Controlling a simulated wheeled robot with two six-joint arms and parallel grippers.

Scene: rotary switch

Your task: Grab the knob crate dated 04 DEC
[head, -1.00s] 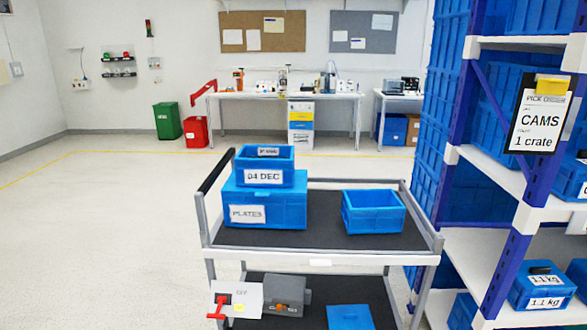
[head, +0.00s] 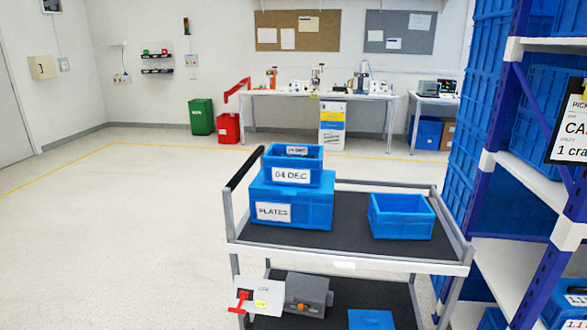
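The blue knob crate labelled 04 DEC (head: 293,164) sits upright on top of a larger blue crate labelled PLATES (head: 318,210). Both stand at the left end of the cart's upper shelf. A further small label shows inside the top crate, too small to read surely. The rest of its contents are hidden. Neither of my grippers shows in the head view.
The grey cart (head: 345,262) also carries an open blue crate (head: 402,217) at its upper right. A grey switch box (head: 307,293) and another blue crate (head: 371,320) are below. Blue shelving (head: 508,105) stands close at the right. The floor (head: 110,240) is clear at left.

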